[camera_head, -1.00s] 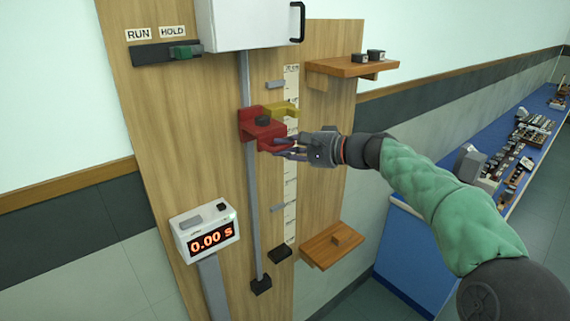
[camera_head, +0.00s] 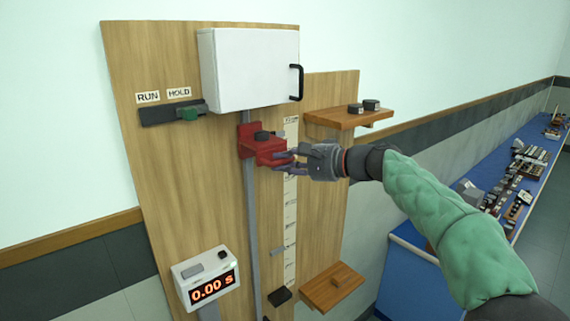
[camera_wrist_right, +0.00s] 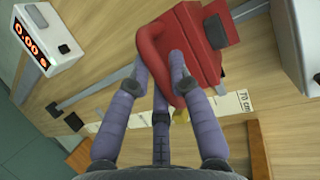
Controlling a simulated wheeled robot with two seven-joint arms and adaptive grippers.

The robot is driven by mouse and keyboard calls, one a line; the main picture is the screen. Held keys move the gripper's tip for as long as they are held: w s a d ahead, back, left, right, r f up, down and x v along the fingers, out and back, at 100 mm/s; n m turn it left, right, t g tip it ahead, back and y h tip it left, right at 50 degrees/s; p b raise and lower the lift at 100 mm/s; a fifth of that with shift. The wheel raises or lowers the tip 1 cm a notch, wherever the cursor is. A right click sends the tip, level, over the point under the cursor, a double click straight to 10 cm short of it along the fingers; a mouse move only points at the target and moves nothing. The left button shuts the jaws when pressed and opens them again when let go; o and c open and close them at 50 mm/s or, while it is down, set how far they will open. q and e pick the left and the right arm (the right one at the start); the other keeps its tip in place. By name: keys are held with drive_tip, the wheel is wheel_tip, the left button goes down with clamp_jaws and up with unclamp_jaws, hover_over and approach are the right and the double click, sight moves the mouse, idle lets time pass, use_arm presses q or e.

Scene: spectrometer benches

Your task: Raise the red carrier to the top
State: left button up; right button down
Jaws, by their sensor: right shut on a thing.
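The red carrier (camera_head: 250,144) sits on the grey vertical rail (camera_head: 250,205), a short way below the white cabinet (camera_head: 250,68). A dark block (camera_head: 263,134) is on top of the carrier. My right gripper (camera_head: 285,159) reaches in from the right and is shut on the carrier's projecting part. In the right wrist view, the purple fingers of the right gripper (camera_wrist_right: 160,72) close around the rounded end of the red carrier (camera_wrist_right: 200,60). My left gripper is not in view.
A scale strip (camera_head: 290,205) runs beside the rail. A wooden shelf (camera_head: 345,118) with dark blocks is at upper right, and a lower shelf (camera_head: 332,288) stands below. The timer (camera_head: 205,280) reads 0.00 s. The green switch knob (camera_head: 189,114) is below HOLD.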

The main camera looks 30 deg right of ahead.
drive_tip(key=shift+r, duration=0.5)
drive_tip(key=c, duration=1.2)
unclamp_jaws()
drive_tip(key=shift+d, duration=0.1)
drive_tip(key=shift+o, duration=0.5)
drive_tip(key=shift+w+d+f, duration=0.1)
drive_tip(key=shift+a, duration=0.25)
drive_tip(key=shift+f, duration=0.1)
drive_tip(key=shift+s+d, duration=0.4)
drive_tip(key=shift+s, duration=0.15)
drive_tip(key=v, duration=1.1)
drive_tip(key=shift+a, duration=0.2)
